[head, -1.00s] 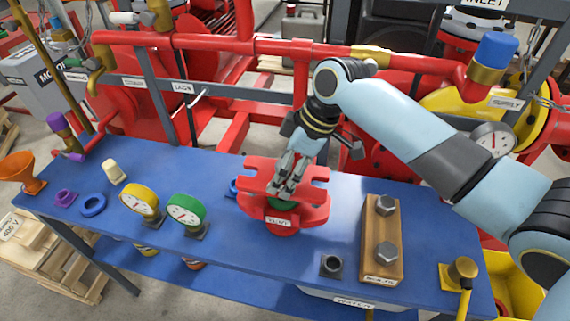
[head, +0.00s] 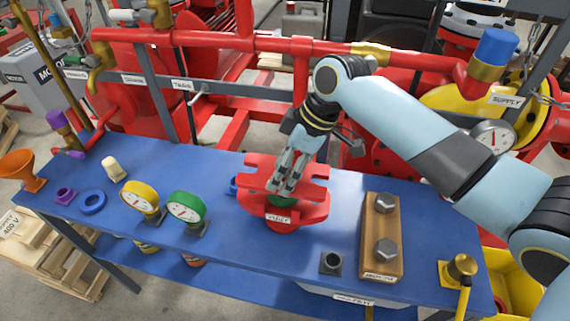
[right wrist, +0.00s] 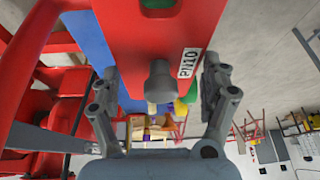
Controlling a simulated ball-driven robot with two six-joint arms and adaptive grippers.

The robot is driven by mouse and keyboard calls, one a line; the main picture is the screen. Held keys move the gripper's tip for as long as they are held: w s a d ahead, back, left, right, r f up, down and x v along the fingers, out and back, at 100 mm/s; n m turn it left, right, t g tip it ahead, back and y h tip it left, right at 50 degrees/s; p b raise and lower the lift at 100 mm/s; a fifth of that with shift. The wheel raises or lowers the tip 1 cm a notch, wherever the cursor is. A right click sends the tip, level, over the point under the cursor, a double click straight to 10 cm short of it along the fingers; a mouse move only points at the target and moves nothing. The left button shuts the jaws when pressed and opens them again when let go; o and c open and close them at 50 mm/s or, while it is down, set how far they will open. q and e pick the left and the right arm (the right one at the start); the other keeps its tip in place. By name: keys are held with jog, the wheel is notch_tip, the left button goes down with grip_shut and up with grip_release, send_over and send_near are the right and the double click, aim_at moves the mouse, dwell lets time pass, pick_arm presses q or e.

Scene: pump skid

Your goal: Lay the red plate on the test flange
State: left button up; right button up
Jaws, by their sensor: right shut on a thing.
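The red plate (head: 258,205) is a notched red piece near the middle of the blue bench, with a white label on its near side. In the right wrist view the red plate (right wrist: 138,35) fills the upper middle, with a PN10 label and a grey knob. My right gripper (head: 284,184) reaches down onto it and is shut on it; the exact contact is hard to see. In the right wrist view the fingers of this gripper (right wrist: 160,85) stand either side of the knob. A bit of green shows under the fingertips. I cannot tell the test flange apart from the red parts. My left gripper is out of view.
On the blue bench (head: 226,244) stand a yellow gauge (head: 139,196), a green gauge (head: 185,209), a blue ring (head: 92,202) and an orange funnel (head: 22,170). A wooden block with bolts (head: 380,220) and a small dark socket (head: 331,263) are to the right. Red pipes (head: 220,46) run behind.

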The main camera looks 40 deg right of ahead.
jog(key=shift+f+b, duration=1.2)
jog(key=shift+f, duration=0.9)
dwell(0.4)
jog(key=o, duration=1.4)
jog(key=shift+o, duration=1.1)
jog(key=v, duration=1.2)
